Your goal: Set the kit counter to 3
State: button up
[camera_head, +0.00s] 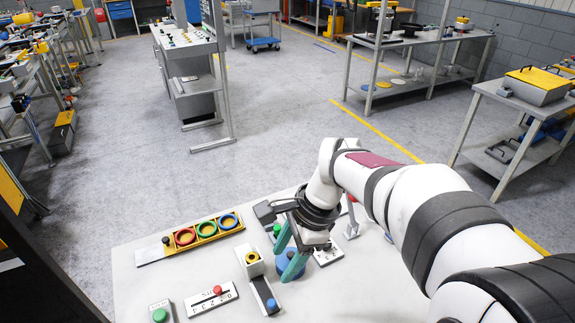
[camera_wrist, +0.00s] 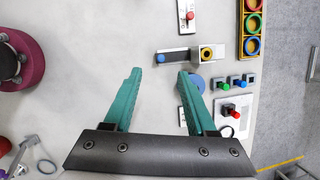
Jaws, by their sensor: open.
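A white plate (camera_head: 201,302) with a red knob (camera_head: 217,289) and printed digits lies near the front of the light table; I take it to be the kit counter. The digit at the knob is too small to read surely. In the wrist view, a plate with a red knob (camera_wrist: 189,15) shows at the top edge, partly cut off. My gripper (camera_head: 281,266) has teal fingers, points down and is open. It is to the right of the plate, apart from it. The wrist view shows nothing held between the fingers (camera_wrist: 159,72).
A grey-and-white fixture with a yellow ring (camera_head: 252,257) stands between plate and gripper. A blue disc (camera_wrist: 195,83) lies by one finger. A yellow rack (camera_head: 206,231) holds coloured rings. A green button (camera_head: 160,315) is left of the plate. Small coloured buttons (camera_wrist: 234,82) are at right.

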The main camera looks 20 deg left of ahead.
aim_at(218, 289)
jog(key=w+a+f+m, duration=0.25)
jog(key=a+f, duration=0.35)
jog(key=a, duration=0.5)
jog(key=shift+g+y, duration=0.3)
jog(key=shift+g, duration=0.1)
jog(key=x, duration=1.5)
jog(key=shift+w+a, duration=0.1)
jog(key=shift+a, duration=0.05)
grip_shut()
